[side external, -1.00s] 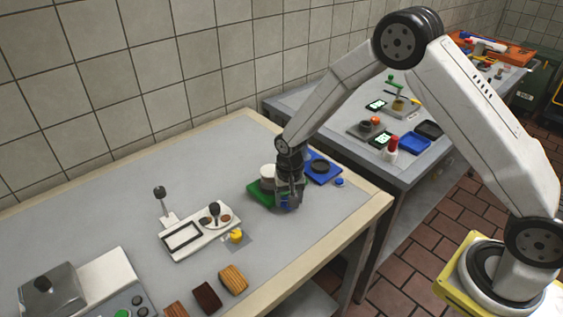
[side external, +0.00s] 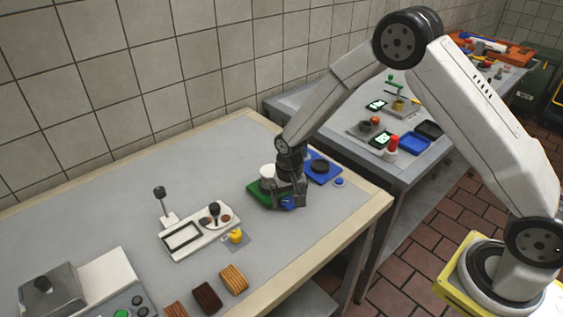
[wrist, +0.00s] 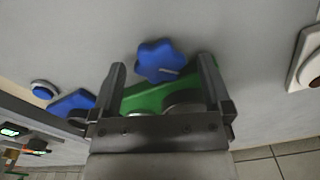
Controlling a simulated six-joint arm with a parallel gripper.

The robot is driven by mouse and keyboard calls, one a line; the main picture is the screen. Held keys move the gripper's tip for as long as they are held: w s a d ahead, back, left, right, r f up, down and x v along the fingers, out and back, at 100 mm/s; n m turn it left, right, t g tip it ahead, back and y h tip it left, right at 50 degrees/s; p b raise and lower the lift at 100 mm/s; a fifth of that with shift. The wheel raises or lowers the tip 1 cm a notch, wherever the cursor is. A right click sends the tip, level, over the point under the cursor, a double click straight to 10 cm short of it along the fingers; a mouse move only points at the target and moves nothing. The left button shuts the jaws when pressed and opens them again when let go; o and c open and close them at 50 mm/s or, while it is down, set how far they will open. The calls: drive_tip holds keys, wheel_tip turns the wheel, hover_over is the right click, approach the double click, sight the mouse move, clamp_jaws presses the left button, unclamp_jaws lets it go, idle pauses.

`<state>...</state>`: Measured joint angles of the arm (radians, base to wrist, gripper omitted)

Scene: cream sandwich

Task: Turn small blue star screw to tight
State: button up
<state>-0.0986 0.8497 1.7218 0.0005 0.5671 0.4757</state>
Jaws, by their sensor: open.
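The small blue star screw (wrist: 160,61) shows in the wrist view as a lobed blue knob with a light mark on it. It is at the front edge of the green base (wrist: 146,100). In the side view the screw (side external: 288,204) is partly hidden by my gripper (side external: 290,200). My gripper (wrist: 164,72) is open in the wrist view, one finger on each side of the screw, with visible gaps between fingers and screw. The green base (side external: 257,195) carries a white round part (side external: 267,171) in the side view.
A blue base with a dark ring (side external: 319,167) and a small blue button (side external: 339,182) stand to the right. A white tray (side external: 202,239), a yellow piece (side external: 236,236) and several wooden blocks (side external: 233,279) lie to the left. The table between them is partly clear.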

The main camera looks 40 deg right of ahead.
sight(289, 201)
drive_tip(key=n, duration=0.7)
drive_tip(key=shift+d, duration=0.1)
wheel_tip(289, 201, up, 8)
drive_tip(key=shift+f, duration=0.1)
drive_tip(key=s+d+r+m+t, duration=0.1)
drive_tip(key=s+d+r, duration=0.1)
drive_tip(key=s, duration=0.7)
drive_tip(key=s+d+r+m+t, duration=0.1)
drive_tip(key=s+d+r, duration=0.1)
drive_tip(key=s, duration=0.7)
drive_tip(key=shift+d+r+m+t, duration=0.2)
drive_tip(key=shift+r+m+t, duration=0.1)
drive_tip(key=shift+r, duration=0.6)
drive_tip(key=shift+s, duration=0.15)
